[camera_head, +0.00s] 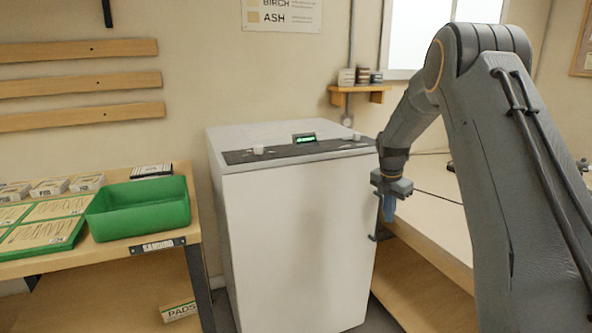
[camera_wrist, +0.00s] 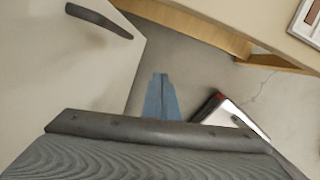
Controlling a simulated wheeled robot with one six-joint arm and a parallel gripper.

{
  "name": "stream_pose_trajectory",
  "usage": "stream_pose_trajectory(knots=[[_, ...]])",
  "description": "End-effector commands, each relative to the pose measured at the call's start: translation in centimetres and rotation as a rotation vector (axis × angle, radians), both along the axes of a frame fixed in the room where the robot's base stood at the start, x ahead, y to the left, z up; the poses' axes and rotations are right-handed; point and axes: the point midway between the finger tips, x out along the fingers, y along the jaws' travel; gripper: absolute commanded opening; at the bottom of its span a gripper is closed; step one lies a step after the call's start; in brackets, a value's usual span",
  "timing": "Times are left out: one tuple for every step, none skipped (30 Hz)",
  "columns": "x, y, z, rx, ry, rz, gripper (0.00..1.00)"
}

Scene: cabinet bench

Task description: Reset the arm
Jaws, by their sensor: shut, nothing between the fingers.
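My gripper (camera_head: 388,208) hangs from my bent arm at the right of the head view, with its blue fingers pointing down. It is in front of the right edge of the white cabinet (camera_head: 290,240). In the wrist view my gripper's blue fingers (camera_wrist: 161,96) are together, with nothing between them, above the grey floor. A dark handle (camera_wrist: 98,19) on the white cabinet shows at the upper left of the wrist view.
A green bin (camera_head: 138,212) stands on the wooden bench at the left, beside boxes and green trays. A workbench (camera_head: 436,215) is at the right, behind my arm. A red and white object (camera_wrist: 228,114) lies low in the wrist view. A small shelf (camera_head: 358,90) holds jars.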

Motion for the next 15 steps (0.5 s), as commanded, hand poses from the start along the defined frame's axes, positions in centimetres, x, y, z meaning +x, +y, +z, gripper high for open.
stream_pose_trajectory(knots=[[-1.8, 1.2, 1.1, 0.022, -0.007, -0.089, 0.00], [-2.8, 1.9, 1.6, 0.037, -0.012, -0.155, 0.00], [-4.3, 2.8, 2.2, 0.057, -0.019, -0.246, 0.00], [-5.5, 3.5, 2.6, 0.073, -0.023, -0.315, 0.00], [-6.7, 4.1, 3.0, 0.086, -0.026, -0.383, 0.00], [-8.3, 4.9, 3.4, 0.104, -0.030, -0.475, 0.00], [-9.5, 5.6, 3.8, 0.117, -0.035, -0.544, 0.00], [-10.8, 6.2, 4.1, 0.130, -0.036, -0.613, 0.00], [-12.6, 7.0, 4.5, 0.145, -0.038, -0.705, 0.00], [-13.9, 7.6, 4.7, 0.157, -0.041, -0.775, 0.00], [-15.2, 8.1, 5.0, 0.166, -0.043, -0.845, 0.00], [-17.1, 8.9, 5.3, 0.180, -0.044, -0.938, 0.00], [-18.5, 9.4, 5.5, 0.189, -0.045, -1.009, 0.00], [-19.9, 9.9, 5.7, 0.198, -0.047, -1.078, 0.00], [-21.8, 10.6, 5.9, 0.207, -0.047, -1.172, 0.00]])
